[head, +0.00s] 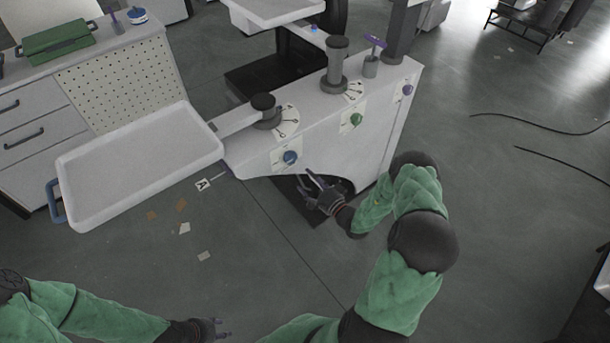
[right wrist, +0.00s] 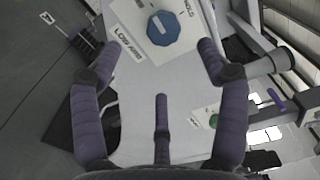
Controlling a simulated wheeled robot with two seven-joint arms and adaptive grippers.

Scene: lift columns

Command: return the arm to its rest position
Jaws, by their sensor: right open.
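My right gripper (head: 314,183) is in front of the white machine housing (head: 330,120), below the blue knob (head: 290,157). Its dark fingers are spread and nothing is between them. In the right wrist view the purple fingers of the right gripper (right wrist: 161,85) stand wide apart.
A white tray (head: 68,170) on an arm extends left from the housing. A green knob (head: 356,119) and a purple knob (head: 407,90) sit farther right on the housing. A cabinet (head: 160,50) with a green toolbox (head: 57,42) stands at left. Cables lie on the open floor at right.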

